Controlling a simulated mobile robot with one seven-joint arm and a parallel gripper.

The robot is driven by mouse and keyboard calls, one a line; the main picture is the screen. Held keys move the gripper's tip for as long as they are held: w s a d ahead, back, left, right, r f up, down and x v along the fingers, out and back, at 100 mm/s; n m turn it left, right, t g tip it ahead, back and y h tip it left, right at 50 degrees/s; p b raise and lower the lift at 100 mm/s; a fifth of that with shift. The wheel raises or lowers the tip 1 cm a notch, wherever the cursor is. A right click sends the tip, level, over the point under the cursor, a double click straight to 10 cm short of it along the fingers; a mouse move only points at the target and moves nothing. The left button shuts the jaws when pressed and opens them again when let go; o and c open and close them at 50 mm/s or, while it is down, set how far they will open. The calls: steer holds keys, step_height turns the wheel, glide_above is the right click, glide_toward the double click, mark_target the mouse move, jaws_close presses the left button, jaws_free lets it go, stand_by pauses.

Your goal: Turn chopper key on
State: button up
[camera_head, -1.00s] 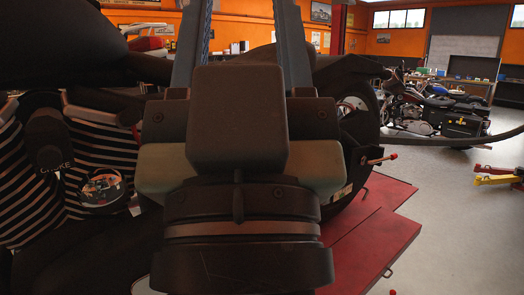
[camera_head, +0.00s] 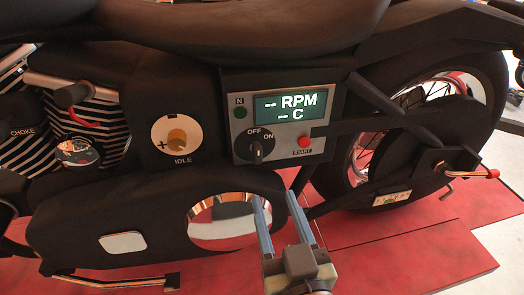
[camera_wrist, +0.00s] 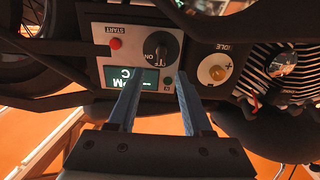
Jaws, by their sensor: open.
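The chopper's control panel (camera_head: 279,116) faces me in the middle of the head view. Its black key switch (camera_head: 256,151) sits at the panel's lower left, below the OFF and ON labels. The key stands roughly upright, in line with OFF. The lit display (camera_head: 290,107) reads dashes for RPM and C. My gripper (camera_head: 276,197) is open and empty, with its two blue-grey fingers below the panel. In the wrist view, which is turned upside down, the key (camera_wrist: 160,45) shows just beyond and between the open fingertips (camera_wrist: 157,80), apart from them.
The yellow IDLE knob (camera_head: 177,137) is to the left. A dark frame bar (camera_head: 325,199) runs close to the right finger. The red lift (camera_head: 420,250) lies below.

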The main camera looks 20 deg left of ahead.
mark_target(259, 159)
steer(key=p+x, duration=0.4)
steer(key=x, duration=0.5)
steer(key=shift+a+r, duration=0.2)
steer(key=shift+a, duration=0.1)
steer(key=shift+x, duration=0.8)
steer(key=shift+f, duration=0.15)
jaws_close()
